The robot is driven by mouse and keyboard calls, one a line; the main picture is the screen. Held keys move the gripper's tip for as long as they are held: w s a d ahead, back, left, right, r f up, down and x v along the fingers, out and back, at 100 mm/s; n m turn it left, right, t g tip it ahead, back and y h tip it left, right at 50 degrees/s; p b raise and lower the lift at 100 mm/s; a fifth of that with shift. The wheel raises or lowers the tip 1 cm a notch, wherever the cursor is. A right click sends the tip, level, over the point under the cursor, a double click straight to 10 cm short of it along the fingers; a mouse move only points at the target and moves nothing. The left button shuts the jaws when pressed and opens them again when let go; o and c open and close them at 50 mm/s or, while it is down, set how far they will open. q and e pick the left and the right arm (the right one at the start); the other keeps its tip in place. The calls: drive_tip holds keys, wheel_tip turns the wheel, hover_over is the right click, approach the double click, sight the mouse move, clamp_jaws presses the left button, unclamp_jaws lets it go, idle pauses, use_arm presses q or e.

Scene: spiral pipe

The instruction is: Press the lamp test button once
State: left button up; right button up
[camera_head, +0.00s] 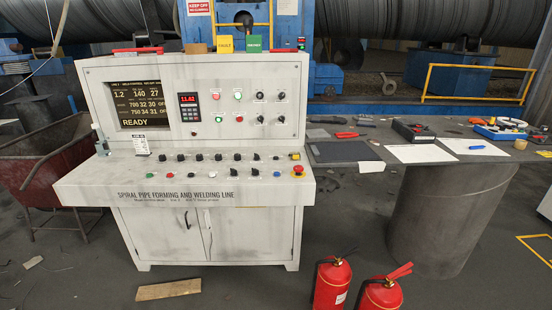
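The white control console (185,199) for the spiral pipe line stands left of centre. Its sloping desk carries a row of black knobs (198,157) and several coloured buttons, including a red button (170,175), a blue button (249,174) and a red mushroom button (298,170) on yellow. The upright panel has a screen (140,103) reading READY, a red-digit display (189,107), red and green lamps (238,95) and black knobs. Labels are too small to read, so I cannot tell which is the lamp test button. Neither gripper shows.
Two red fire extinguishers (331,284) stand on the floor in front right. A wooden board (168,290) lies before the console. A dark table (345,152) with papers and tools stands at right, and a rusty red cart (55,178) at left.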

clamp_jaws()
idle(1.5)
